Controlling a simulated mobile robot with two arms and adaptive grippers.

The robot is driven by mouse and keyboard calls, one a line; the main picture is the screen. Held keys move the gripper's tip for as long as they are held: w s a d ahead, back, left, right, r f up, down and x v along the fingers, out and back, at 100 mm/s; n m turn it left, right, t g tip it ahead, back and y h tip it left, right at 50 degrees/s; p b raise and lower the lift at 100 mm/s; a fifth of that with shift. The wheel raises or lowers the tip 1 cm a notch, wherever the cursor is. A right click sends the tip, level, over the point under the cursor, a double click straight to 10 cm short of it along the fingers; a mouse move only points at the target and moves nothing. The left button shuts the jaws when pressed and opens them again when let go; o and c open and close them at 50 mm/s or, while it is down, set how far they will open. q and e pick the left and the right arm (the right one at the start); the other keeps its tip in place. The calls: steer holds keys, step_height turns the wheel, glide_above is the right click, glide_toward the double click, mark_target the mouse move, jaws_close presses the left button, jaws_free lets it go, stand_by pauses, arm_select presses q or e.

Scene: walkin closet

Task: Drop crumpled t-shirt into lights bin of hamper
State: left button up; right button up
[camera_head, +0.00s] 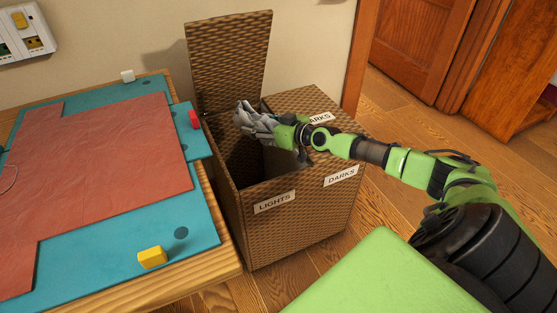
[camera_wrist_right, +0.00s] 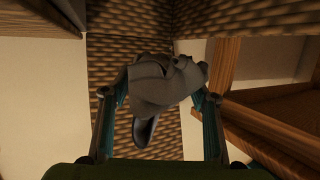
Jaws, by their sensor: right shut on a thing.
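The wicker hamper (camera_head: 290,222) stands in the middle of the head view, with a lights bin on its left and a darks bin on its right. The lights lid (camera_head: 228,60) is raised and the lights bin (camera_head: 230,150) is open; the darks lid (camera_head: 310,98) is closed. My right gripper (camera_head: 268,127) is over the lights bin opening, shut on the crumpled grey t-shirt (camera_head: 250,118). The t-shirt (camera_wrist_right: 165,85) also shows bunched between the fingers in the right wrist view. My left gripper is not in view.
A wooden table (camera_head: 217,218) with a teal mat (camera_head: 190,240) and a reddish cloth or sheet (camera_head: 110,165) stands left of the hamper. Small yellow (camera_head: 152,257), red (camera_head: 195,119) and white (camera_head: 127,76) blocks lie on it. Wooden floor is free at the right.

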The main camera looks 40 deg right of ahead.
steer(key=shift+f, duration=0.55)
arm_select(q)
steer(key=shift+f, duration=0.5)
arm_select(e)
steer(key=o, duration=1.3)
steer(key=shift+r, duration=0.1)
step_height(320, 180, up, 10)
steer(key=shift+f, duration=0.1)
